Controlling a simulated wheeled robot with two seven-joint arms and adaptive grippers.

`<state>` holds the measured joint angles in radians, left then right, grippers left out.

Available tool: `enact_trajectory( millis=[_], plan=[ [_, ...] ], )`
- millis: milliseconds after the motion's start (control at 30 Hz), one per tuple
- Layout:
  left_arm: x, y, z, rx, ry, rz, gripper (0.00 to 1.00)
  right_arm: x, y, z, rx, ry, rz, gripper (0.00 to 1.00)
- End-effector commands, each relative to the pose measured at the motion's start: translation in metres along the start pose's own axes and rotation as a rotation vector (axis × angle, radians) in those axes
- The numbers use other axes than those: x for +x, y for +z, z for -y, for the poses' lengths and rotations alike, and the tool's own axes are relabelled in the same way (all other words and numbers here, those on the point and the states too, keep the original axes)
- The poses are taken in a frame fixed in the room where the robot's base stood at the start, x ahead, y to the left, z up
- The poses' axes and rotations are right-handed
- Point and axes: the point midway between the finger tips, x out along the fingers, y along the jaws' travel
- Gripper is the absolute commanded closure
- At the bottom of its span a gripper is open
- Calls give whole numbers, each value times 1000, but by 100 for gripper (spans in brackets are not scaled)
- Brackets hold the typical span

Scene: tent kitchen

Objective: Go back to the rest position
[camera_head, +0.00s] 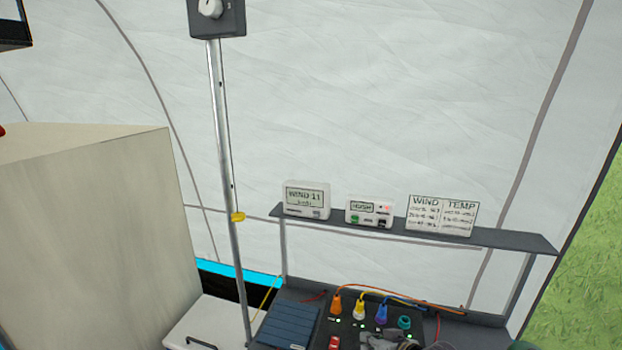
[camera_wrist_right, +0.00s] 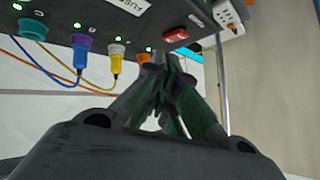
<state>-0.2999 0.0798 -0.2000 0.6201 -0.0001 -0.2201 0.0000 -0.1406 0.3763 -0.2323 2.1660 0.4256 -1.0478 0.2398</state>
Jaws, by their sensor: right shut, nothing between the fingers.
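My right gripper (camera_wrist_right: 160,68) is shut and empty in the right wrist view, its fingertips together just below the edge of a dark panel (camera_wrist_right: 100,12). That panel also shows at the bottom of the head view, where grey parts of my right gripper (camera_head: 392,341) partly cover its front. Orange (camera_head: 336,304), yellow (camera_head: 359,307), purple (camera_head: 381,314) and teal (camera_head: 404,322) connectors stand on the panel. A red switch (camera_wrist_right: 187,33) is close beside the fingertips; I cannot tell whether they touch it. My left gripper is not in view.
A shelf (camera_head: 520,240) above the panel holds a wind display (camera_head: 306,200), a small white device (camera_head: 369,213) and a WIND/TEMP card (camera_head: 442,216). A metal pole (camera_head: 226,140) and a large pale box (camera_head: 95,230) stand to the left. Cables (camera_wrist_right: 45,70) hang near the gripper.

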Motion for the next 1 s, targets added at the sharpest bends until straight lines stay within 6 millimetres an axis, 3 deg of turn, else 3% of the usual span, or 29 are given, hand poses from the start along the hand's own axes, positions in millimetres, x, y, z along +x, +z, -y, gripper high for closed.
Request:
enact_trajectory(
  millis=[100, 500, 700, 1000],
  plan=[
    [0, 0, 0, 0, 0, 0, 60, -11, 30, 0, -18, 39, 65, 100],
    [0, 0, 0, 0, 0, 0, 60, -64, 118, -12, -58, 186, 295, 100],
    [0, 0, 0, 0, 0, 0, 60, -88, 145, -18, -63, 238, 382, 100],
    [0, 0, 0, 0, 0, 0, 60, -113, 171, -24, -60, 285, 468, 100]
  ],
)
